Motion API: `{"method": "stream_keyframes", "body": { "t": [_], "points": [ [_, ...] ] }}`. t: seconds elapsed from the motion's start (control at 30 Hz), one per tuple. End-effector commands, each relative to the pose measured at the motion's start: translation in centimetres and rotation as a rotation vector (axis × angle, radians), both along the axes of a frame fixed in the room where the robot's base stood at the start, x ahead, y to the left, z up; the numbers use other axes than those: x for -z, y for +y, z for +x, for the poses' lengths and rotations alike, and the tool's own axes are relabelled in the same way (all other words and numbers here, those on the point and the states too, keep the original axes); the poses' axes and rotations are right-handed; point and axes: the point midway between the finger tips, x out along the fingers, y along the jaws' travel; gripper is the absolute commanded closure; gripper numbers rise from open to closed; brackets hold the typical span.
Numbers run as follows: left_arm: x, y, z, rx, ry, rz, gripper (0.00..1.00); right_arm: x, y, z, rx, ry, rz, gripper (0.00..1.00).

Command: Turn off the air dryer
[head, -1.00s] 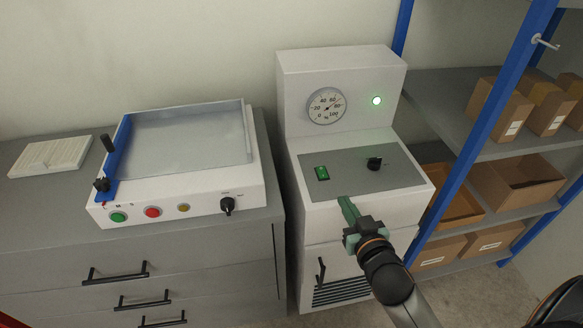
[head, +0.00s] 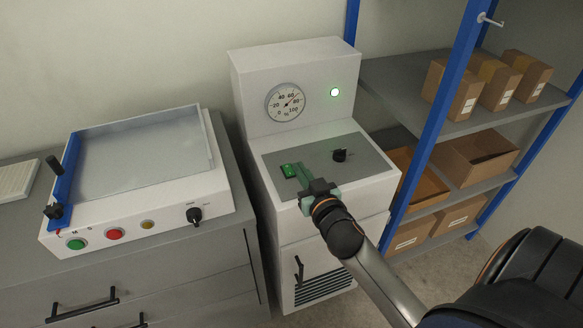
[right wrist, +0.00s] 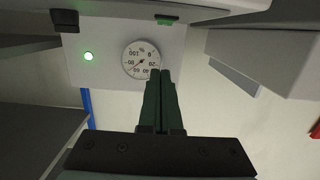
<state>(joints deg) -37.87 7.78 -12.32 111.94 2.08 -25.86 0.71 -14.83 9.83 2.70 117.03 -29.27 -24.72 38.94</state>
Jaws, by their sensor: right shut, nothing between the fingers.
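The air dryer (head: 322,235) is a white cabinet with a raised back. Its back carries a round dial gauge (head: 285,102) and a lit green lamp (head: 334,92). On its grey sloped panel are a green rocker switch (head: 288,170) and a black knob (head: 340,155). My right gripper (head: 301,171) is shut and empty, its green fingertips close beside the switch; I cannot tell whether they touch it. In the right wrist view the shut fingers (right wrist: 160,72) show below the gauge (right wrist: 142,59), the lamp (right wrist: 88,57) is lit, and the switch (right wrist: 166,20) is near the top edge. My left gripper is not in view.
A white box former (head: 140,205) with a blue bar and coloured buttons stands on a grey drawer cabinet (head: 190,275) at left. A blue-framed shelf rack (head: 440,130) with cardboard boxes (head: 480,155) stands close on the right.

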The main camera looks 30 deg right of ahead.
Motion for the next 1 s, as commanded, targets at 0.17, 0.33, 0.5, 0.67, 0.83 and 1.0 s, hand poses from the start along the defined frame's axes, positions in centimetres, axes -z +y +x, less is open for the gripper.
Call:
{"method": "stream_keyframes", "body": {
  "t": [0.17, 0.33, 0.5, 0.67, 0.83, 1.0],
  "points": [
    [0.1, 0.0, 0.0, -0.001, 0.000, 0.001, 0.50, 0.3, -0.9, 3.5, 0.001, -0.001, -0.003, 1.00],
    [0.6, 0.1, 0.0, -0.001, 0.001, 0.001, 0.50, 1.6, -1.4, 5.8, 0.001, 0.004, 0.001, 1.00],
    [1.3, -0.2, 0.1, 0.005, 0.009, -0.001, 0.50, 3.9, -1.4, 5.9, 0.001, 0.003, 0.002, 1.00],
    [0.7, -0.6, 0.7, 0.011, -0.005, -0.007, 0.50, 4.7, -1.4, 6.0, 0.001, 0.001, 0.002, 1.00],
    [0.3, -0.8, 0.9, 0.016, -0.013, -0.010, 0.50, 4.7, -1.4, 6.0, 0.000, 0.001, 0.001, 1.00],
    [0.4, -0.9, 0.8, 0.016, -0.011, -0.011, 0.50, 4.7, -1.4, 6.0, 0.000, 0.001, 0.001, 1.00]
  ]
}}
